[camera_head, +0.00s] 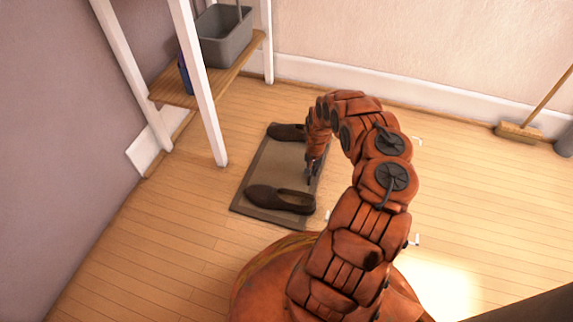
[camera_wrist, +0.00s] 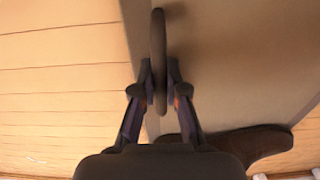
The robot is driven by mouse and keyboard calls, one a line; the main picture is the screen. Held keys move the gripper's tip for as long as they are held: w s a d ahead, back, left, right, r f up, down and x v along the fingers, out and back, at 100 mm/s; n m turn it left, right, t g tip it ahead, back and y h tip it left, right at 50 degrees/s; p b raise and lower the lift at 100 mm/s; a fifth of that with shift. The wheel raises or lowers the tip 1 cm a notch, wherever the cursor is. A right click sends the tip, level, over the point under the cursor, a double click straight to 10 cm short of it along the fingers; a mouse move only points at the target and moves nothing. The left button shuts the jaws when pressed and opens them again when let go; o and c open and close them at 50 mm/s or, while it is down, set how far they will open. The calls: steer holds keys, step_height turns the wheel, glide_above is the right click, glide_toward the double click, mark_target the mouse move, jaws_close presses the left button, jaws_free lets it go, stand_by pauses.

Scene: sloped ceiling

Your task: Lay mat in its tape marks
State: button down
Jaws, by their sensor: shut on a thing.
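The grey-brown mat (camera_head: 270,165) lies flat on the wooden floor beside the shelf, with a darker border. It also fills the right of the wrist view (camera_wrist: 235,65). My gripper (camera_head: 311,174) is at the mat's right edge. In the wrist view its fingers (camera_wrist: 160,90) are shut on a dark upright bar (camera_wrist: 159,40) at that edge. White tape corner marks show on the floor to the right, one farther back (camera_head: 417,141) and one nearer (camera_head: 415,240). My arm hides part of the floor between them.
Two brown shoes stand on the mat, one at the back (camera_head: 286,131) and one in front (camera_head: 280,200). A white-legged shelf (camera_head: 236,70) with a grey bin (camera_head: 224,40) stands behind left. A broom (camera_head: 520,132) is at the back right. The floor right of my arm is clear.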

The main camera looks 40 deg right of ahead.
stand_by(0.3)
steer(key=shift+s+d+p, duration=0.95)
steer(key=shift+s+d, duration=1.05)
steer(key=shift+d, duration=0.3)
steer(key=shift+s+d+p, duration=0.95)
steer(key=shift+s+d, duration=1)
steer(key=shift+d, duration=0.3)
steer(key=shift+s+d, duration=0.1)
steer(key=shift+s+d, duration=0.35)
steer(key=shift+d, duration=0.1)
steer(key=shift+s+d+p, duration=0.9)
steer(key=shift+s+d, duration=1.7)
steer(key=shift+d, duration=0.25)
steer(key=shift+s+d, duration=1)
steer(key=shift+d, duration=0.1)
